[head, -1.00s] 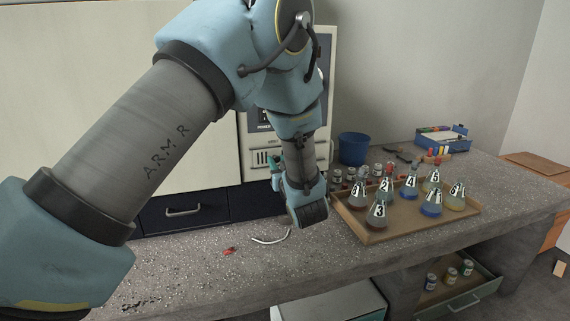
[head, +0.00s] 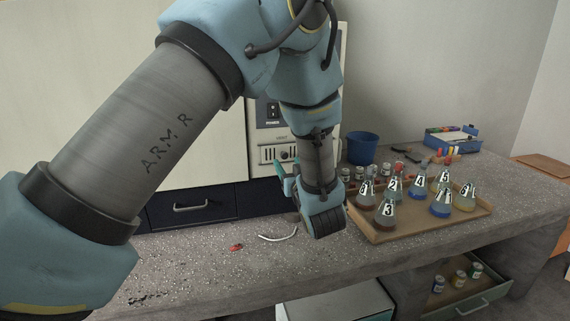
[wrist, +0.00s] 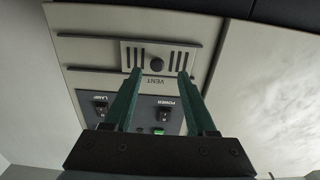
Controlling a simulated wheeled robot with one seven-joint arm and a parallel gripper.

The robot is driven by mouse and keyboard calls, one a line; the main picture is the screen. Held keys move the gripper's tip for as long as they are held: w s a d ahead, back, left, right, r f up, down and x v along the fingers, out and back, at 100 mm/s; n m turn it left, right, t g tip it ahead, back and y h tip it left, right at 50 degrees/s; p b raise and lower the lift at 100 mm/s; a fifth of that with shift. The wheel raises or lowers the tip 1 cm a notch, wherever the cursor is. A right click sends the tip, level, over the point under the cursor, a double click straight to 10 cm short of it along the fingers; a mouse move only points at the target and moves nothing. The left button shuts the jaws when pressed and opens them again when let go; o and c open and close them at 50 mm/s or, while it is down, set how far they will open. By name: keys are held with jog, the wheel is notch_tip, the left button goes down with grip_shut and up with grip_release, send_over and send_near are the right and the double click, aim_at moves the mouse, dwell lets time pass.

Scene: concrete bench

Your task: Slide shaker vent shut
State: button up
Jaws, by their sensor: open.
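The shaker (head: 120,90) is a large cream cabinet at the back of the bench. Its vent plate (wrist: 129,46) is pale, with dark slots on both sides of a round dark knob (wrist: 156,64), and sits between two dark rails. In the head view the vent (head: 268,155) shows on the front panel, under its label. My gripper (wrist: 159,73) is open, its two teal fingers pointing at the plate, one on each side of the knob. They look apart from the knob; whether they touch the plate I cannot tell. In the head view, my wrist mostly hides the fingers.
Lamp switch (wrist: 100,105) and power switch (wrist: 165,113) sit close to the fingers. A tray (head: 378,236) of numbered flasks stands right of my wrist, with a blue bucket (head: 361,148) behind. A curved white piece (head: 278,238) and a red bit (head: 236,247) lie on the bench.

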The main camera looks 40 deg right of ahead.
jog(key=b+v, duration=0.1)
jog(key=v, duration=0.5)
jog(key=shift+s, duration=0.2)
jog(key=shift+a, duration=0.15)
jog(key=w+a+f+g+y, duration=0.1)
jog(key=w+a+g, duration=0.15)
jog(key=w, duration=0.35)
jog(key=w+a+f+g, duration=0.1)
jog(key=w+a+g, duration=0.1)
jog(key=w+a, duration=0.3)
jog(key=w+a+f+n+g+y, duration=0.1)
jog(key=w+a+g, duration=0.3)
jog(key=a, duration=0.7)
jog(key=s+a+g+y, duration=0.1)
jog(key=s+a+g, duration=0.1)
jog(key=a, duration=0.7)
jog(key=s+a+f+n+g+y, duration=0.1)
jog(key=s+a+g, duration=0.1)
jog(key=s+a, duration=0.3)
jog(key=s+a+n+g+y, duration=0.1)
jog(key=s+a+g+y, duration=0.1)
jog(key=a, duration=1.2)
jog(key=shift+s+f+g, duration=0.35)
jog(key=shift+s+f, duration=0.05)
jog(key=shift+s, duration=0.4)
jog(key=shift+a, duration=0.15)
